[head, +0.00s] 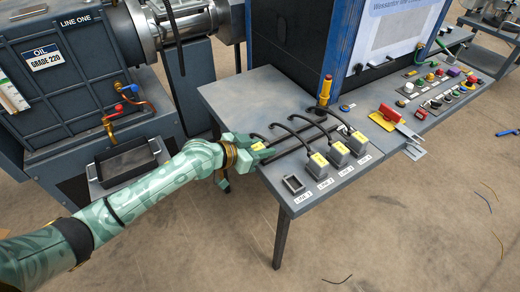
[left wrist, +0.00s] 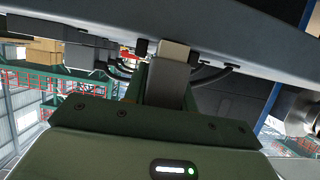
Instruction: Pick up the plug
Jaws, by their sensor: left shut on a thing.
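My left gripper (head: 262,148) is shut on a plug (head: 258,146) with a yellow label at the left edge of the grey console. The fingers hide most of this plug. A black cable arches near it. An empty square socket (head: 293,184) labelled LINE 1 lies at the near corner, to the right of the gripper. Three grey plugs with yellow labels sit in the row beyond it: one (head: 318,165), a second (head: 339,153) and a third (head: 357,142). In the left wrist view, a pale block (left wrist: 174,49) shows at the fingertips. My right gripper is not in view.
The console (head: 243,97) also carries a yellow-and-red upright handle (head: 325,90), a red-and-yellow lever (head: 390,113) and several buttons to the right. A blue-framed cabinet (head: 300,45) stands behind. A dark oil unit (head: 75,80) stands left. Open floor lies in front.

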